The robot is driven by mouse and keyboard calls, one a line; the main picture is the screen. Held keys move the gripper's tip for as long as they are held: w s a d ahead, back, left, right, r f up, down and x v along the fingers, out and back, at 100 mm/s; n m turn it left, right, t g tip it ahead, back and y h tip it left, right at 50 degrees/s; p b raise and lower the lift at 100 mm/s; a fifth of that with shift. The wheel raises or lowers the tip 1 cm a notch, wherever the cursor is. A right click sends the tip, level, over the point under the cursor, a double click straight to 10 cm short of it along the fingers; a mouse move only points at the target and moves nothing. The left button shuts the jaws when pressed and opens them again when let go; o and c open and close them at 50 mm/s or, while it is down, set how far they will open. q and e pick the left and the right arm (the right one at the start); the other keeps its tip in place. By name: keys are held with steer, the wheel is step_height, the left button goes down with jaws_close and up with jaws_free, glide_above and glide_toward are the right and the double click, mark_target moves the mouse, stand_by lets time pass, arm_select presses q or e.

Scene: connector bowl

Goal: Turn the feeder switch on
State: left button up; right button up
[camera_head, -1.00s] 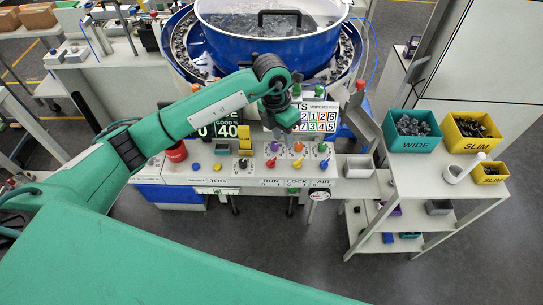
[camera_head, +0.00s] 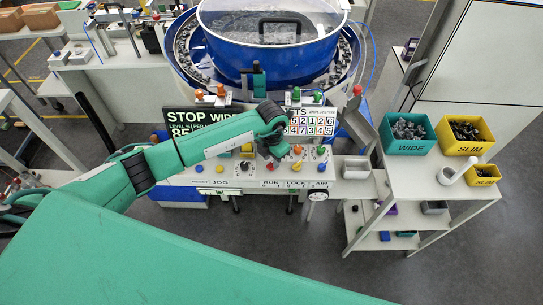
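The control panel (camera_head: 225,181) stands below the blue bowl, with labels JOG, RUN, LOCK and AIR on its front edge. Its knobs include a black one (camera_head: 244,166), a red one (camera_head: 269,167), a yellow one (camera_head: 297,168), a blue one (camera_head: 322,167), an orange one (camera_head: 297,149) and a green one (camera_head: 321,150). I cannot read which is the feeder switch. My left gripper (camera_head: 278,151) points down over the panel near the red knob and covers the purple knob's place. Its fingers are too small to read, and contact is unclear. My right gripper is out of view.
The blue bowl (camera_head: 262,55) of parts rises behind the panel. A display (camera_head: 192,120) reading STOP WIDE and a coloured number board (camera_head: 312,124) stand between them. A shelf (camera_head: 425,182) with a teal WIDE bin (camera_head: 408,147) and yellow SLIM bins (camera_head: 466,148) is at right.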

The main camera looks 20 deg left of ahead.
arm_select(q)
steer(key=shift+f, duration=0.5)
steer(key=shift+c, duration=0.2)
jaws_close()
